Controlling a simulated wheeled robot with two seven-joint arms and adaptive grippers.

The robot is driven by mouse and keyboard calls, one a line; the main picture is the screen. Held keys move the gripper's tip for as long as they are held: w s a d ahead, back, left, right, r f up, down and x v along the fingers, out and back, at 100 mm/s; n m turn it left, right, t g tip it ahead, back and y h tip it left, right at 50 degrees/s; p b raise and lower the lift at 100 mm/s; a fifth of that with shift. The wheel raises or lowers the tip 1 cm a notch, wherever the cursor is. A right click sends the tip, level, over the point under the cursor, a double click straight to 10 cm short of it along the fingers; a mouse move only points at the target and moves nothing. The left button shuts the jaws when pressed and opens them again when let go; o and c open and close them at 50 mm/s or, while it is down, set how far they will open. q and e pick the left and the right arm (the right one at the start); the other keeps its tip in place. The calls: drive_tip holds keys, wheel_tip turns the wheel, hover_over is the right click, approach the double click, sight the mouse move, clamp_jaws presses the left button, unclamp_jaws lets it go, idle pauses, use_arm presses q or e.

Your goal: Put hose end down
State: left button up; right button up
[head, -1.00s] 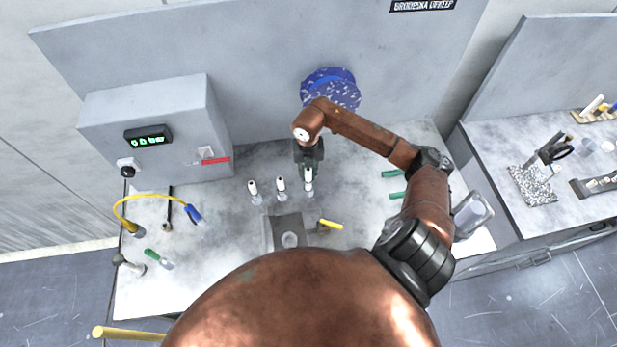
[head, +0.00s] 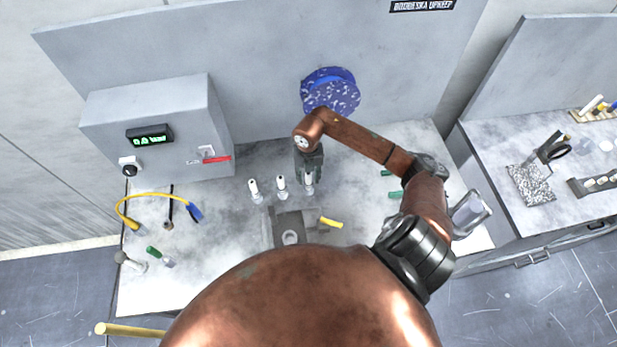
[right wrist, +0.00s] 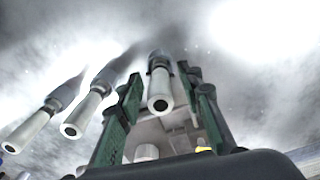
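A yellow hose (head: 152,196) arches over the left of the bench. Its blue end (head: 195,212) is down at the bench top, with no gripper near it. My right gripper (head: 308,175) is over the rightmost of three pale upright fittings (head: 308,188). In the right wrist view its green fingers (right wrist: 162,90) stand apart on either side of that hollow-ended fitting (right wrist: 160,88), with narrow gaps showing. The other two fittings stand to its left, the middle one (head: 281,187) and the left one (head: 255,190). My left gripper is not in view.
A grey box (head: 160,110) with a green display and a red lever (head: 216,160) stands at the back left. A grey block (head: 270,235) and a yellow-handled tool (head: 330,222) lie in front of the fittings. A blue speckled disc (head: 330,92) is on the back panel.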

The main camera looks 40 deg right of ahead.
drive_tip(key=shift+r, duration=0.1)
drive_tip(key=shift+r, duration=0.3)
wheel_tip(320, 180, up, 12)
drive_tip(key=shift+f+b, duration=0.2)
drive_tip(key=shift+b, duration=1.05)
